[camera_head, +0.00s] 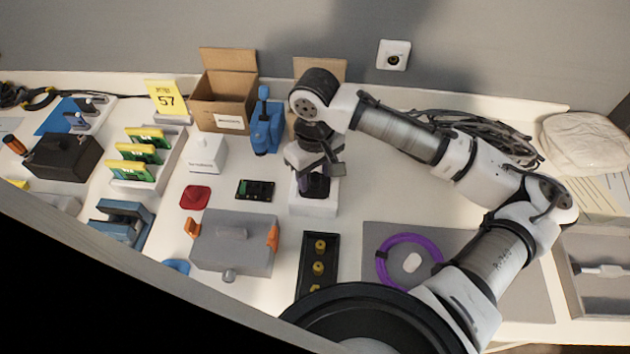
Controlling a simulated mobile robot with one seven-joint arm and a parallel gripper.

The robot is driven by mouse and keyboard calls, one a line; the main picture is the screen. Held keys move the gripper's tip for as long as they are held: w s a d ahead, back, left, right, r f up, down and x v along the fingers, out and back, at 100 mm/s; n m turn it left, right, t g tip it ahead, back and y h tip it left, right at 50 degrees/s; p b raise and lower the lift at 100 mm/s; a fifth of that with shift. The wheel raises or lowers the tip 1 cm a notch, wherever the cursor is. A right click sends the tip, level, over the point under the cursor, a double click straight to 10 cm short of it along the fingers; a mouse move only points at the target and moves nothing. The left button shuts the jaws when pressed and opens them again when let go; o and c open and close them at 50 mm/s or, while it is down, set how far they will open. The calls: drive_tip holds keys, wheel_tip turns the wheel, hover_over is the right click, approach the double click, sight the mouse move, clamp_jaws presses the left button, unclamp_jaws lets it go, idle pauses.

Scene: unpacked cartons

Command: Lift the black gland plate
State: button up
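The black gland plate (332,270) is most likely the long dark plate with yellow fittings at the front of the table; its near end is hidden behind my own round black body part. My gripper (318,184) points down over a small white block with a dark top (314,205), well behind the plate and apart from it. The fingers are dark and overlap the block's dark top, so I cannot tell whether they are open or touch it.
A grey enclosure with orange clips (232,244) stands left of the plate. A grey mat (515,280) with a purple ring (384,262) lies to the right. A small circuit board (255,190), a blue tool (266,130) and an open carton (222,115) stand behind. Bare table separates plate and mat.

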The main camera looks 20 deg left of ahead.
clamp_jaws()
drive_tip(key=shift+r, duration=0.1)
wheel_tip(320, 180, up, 20)
idle(0.6)
